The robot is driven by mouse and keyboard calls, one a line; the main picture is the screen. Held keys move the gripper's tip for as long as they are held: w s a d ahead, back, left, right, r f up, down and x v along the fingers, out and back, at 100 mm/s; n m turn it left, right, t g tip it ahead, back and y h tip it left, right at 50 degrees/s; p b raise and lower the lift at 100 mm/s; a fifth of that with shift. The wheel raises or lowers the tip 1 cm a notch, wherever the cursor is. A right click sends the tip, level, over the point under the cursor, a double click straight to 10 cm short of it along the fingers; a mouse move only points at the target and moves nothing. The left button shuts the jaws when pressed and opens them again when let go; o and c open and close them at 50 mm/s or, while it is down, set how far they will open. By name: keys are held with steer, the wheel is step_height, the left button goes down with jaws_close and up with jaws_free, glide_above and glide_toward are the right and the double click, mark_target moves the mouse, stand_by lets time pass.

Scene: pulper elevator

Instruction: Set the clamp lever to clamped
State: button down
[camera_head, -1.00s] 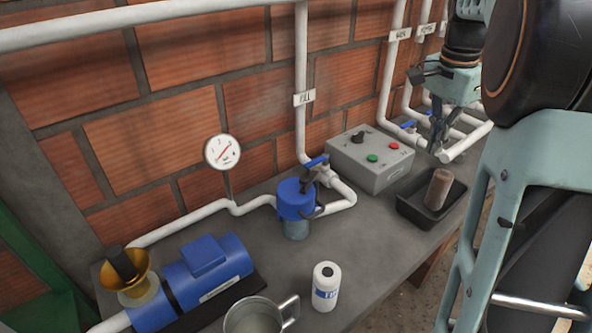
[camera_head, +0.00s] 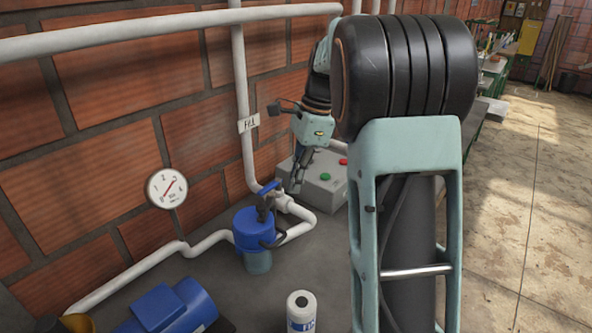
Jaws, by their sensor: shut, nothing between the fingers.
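The blue-lidded filter housing (camera_head: 249,230) with a clear bowl below stands on the grey bench, left of my arm. A dark lever (camera_head: 263,209) stands up at the lid's upper right, and a dark curved piece (camera_head: 274,240) sits at its right side. I cannot tell which of these is the clamp lever, or its setting. My gripper (camera_head: 292,190) points down, shut and empty. In the picture it lies just right of the housing, in front of the grey control box; I see no contact with the housing. My arm link hides the bench further right.
A blue-handled valve (camera_head: 268,187) on the white pipe lies close behind the housing. The control box (camera_head: 322,180) with red and green buttons is behind my gripper. A white bottle (camera_head: 301,312) and blue motor (camera_head: 168,310) stand in front. A gauge (camera_head: 166,188) hangs left.

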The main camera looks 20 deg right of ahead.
mark_target(260, 204)
steer(key=shift+w+a+f, duration=0.1)
steer(key=shift+a+f, duration=0.45)
steer(key=shift+a, duration=0.25)
steer(key=shift+s+a+f, duration=0.1)
steer(key=shift+a+f, duration=0.5)
steer(key=shift+a, duration=0.25)
steer(key=shift+w+a+f, duration=0.1)
steer(key=shift+a+f, duration=0.45)
steer(key=shift+a, duration=0.25)
steer(key=shift+a+m+p, duration=0.35)
steer(key=shift+m, duration=0.15)
steer(key=shift+a+r+p, duration=0.1)
steer(key=shift+a+p, duration=0.15)
steer(key=shift+p, duration=0.05)
steer(key=shift+w+a+p, duration=0.35)
steer(key=shift+a+p, duration=0.45)
steer(key=shift+p, duration=0.2)
steer(key=shift+w+a+p, duration=0.35)
steer(key=shift+a+p, duration=0.25)
steer(key=shift+p, duration=0.05)
